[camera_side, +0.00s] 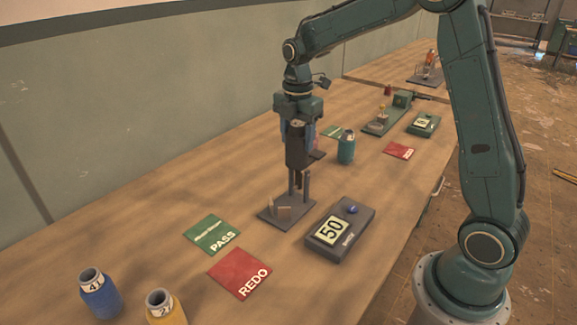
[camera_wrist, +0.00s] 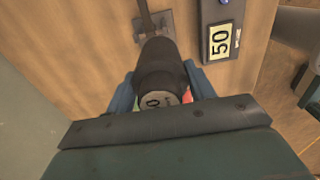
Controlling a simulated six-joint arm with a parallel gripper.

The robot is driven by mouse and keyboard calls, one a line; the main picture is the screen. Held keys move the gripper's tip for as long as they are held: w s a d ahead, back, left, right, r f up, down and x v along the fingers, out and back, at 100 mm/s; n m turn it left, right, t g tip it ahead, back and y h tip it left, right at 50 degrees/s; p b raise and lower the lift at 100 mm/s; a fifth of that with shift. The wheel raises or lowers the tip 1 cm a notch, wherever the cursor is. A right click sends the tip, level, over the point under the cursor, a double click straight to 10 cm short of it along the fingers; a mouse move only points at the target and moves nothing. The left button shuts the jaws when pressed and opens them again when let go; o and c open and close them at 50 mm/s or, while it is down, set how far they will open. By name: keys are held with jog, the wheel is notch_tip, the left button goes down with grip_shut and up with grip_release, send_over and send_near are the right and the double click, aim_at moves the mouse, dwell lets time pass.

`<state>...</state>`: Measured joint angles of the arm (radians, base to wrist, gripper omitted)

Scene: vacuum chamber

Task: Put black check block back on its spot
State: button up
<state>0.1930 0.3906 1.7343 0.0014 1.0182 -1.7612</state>
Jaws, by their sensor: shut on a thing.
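My gripper (camera_side: 298,130) is above the workbench with its blue fingers shut on the black check block (camera_side: 297,152). In the wrist view the block (camera_wrist: 162,68) is a dark, round-bodied piece between the two fingers (camera_wrist: 160,88), with a pale label on its near end that I can read only partly. The plate also shows in the wrist view (camera_wrist: 167,20). I cannot tell whether the black block touches the uprights. No marked spot for it is clearly identifiable.
A dark box with a display reading 50 (camera_side: 331,231) stands right of the plate. A green PASS card (camera_side: 212,234) and a red REDO card (camera_side: 240,272) lie in front. Blue (camera_side: 100,296) and yellow (camera_side: 165,310) bottles stand front left; a teal one (camera_side: 346,147) stands behind.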

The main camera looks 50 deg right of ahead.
jog(key=s+d+r, duration=0.3)
jog(key=s+d, duration=0.5)
jog(key=d, duration=0.2)
jog(key=s+d+r, duration=0.3)
jog(key=s+d, duration=0.4)
jog(key=d, duration=0.4)
notch_tip(320, 180, down, 16)
jog(key=shift+a, duration=0.3)
jog(key=shift+f, duration=0.15)
jog(key=shift+f, duration=2.05)
jog(key=shift+f, duration=0.2)
jog(key=o, duration=1.3)
jog(key=shift+r, duration=0.1)
